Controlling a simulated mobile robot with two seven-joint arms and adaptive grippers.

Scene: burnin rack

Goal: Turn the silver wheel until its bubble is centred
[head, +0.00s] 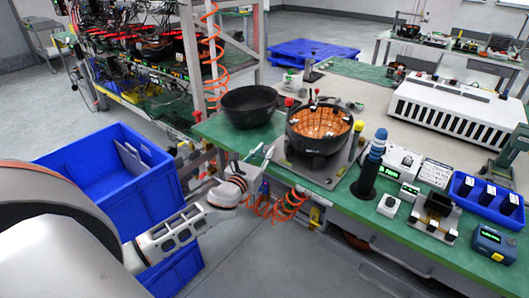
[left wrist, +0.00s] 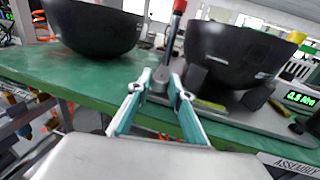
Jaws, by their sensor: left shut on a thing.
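My left gripper (head: 262,153) is at the near-left corner of the grey base plate (head: 325,178), by the green bench's front edge. In the left wrist view its two fingers (left wrist: 162,82) are closed around a small grey metal part at the plate's corner, which I take for the silver wheel (left wrist: 160,84). The fingers hide most of it. A red-topped post (left wrist: 172,45) stands just behind the fingertips. The plate carries a black bowl (head: 320,150) with a copper-coloured inside. I cannot make out a bubble in either view. My right gripper is not in view.
An empty black bowl (head: 248,106) stands left of the plate. A dark blue-topped tower (head: 371,165), small boxes and a blue tray (head: 488,205) stand to the right. Orange coiled hose (head: 285,205) hangs under the bench edge. Blue crates (head: 150,200) stand on the floor at left.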

